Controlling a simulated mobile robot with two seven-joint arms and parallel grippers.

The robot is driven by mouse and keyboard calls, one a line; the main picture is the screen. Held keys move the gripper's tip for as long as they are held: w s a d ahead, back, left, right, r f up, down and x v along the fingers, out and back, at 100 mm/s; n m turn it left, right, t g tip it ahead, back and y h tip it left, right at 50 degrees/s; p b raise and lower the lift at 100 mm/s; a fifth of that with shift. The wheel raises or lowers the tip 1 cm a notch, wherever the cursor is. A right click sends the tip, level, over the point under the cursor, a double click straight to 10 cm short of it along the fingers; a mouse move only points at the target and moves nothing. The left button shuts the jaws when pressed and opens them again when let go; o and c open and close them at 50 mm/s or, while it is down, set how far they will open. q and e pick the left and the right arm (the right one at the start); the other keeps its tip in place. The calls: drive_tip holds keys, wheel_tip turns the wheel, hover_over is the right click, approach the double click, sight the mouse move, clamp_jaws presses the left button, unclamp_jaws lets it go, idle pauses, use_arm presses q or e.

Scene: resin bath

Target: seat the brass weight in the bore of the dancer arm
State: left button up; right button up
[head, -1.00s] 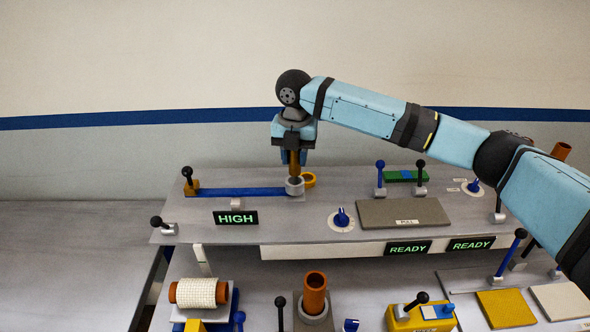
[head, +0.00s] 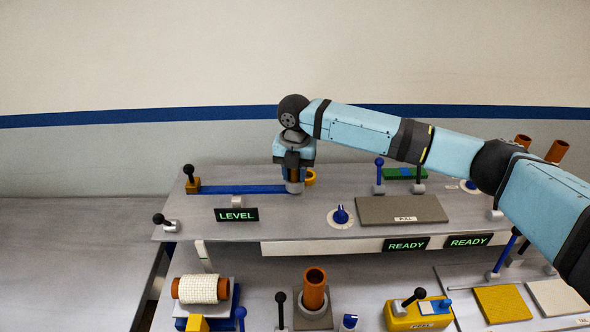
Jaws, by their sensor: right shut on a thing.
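The blue dancer arm (head: 240,189) lies along the upper shelf, with a brass block and black-knobbed lever at its left end. Its grey bore ring (head: 294,187) is at the right end. My right gripper (head: 293,178) points straight down over the ring and is shut on the brass weight (head: 293,175). Only a small part of the weight shows between the fingers. Its lower end is at or inside the ring; the fingers hide how deep it sits. My left gripper is not in view.
A display (head: 236,215) in front of the arm reads LEVEL. A yellow-orange ring (head: 310,177) stands just right of the bore. A blue knob (head: 341,216) and a grey pad (head: 402,210) are further right. Two other displays read READY. The left table (head: 75,250) is bare.

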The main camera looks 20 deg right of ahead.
drive_tip(key=shift+s+f, duration=0.15)
drive_tip(key=shift+f, duration=0.35)
drive_tip(key=o, duration=1)
drive_tip(key=shift+s+d, duration=0.1)
drive_tip(key=shift+c, duration=0.2)
drive_tip(key=shift+f, duration=0.1)
drive_tip(key=shift+a, duration=0.25)
drive_tip(key=shift+w, duration=0.25)
drive_tip(key=shift+d, duration=0.1)
drive_tip(key=shift+r, duration=0.2)
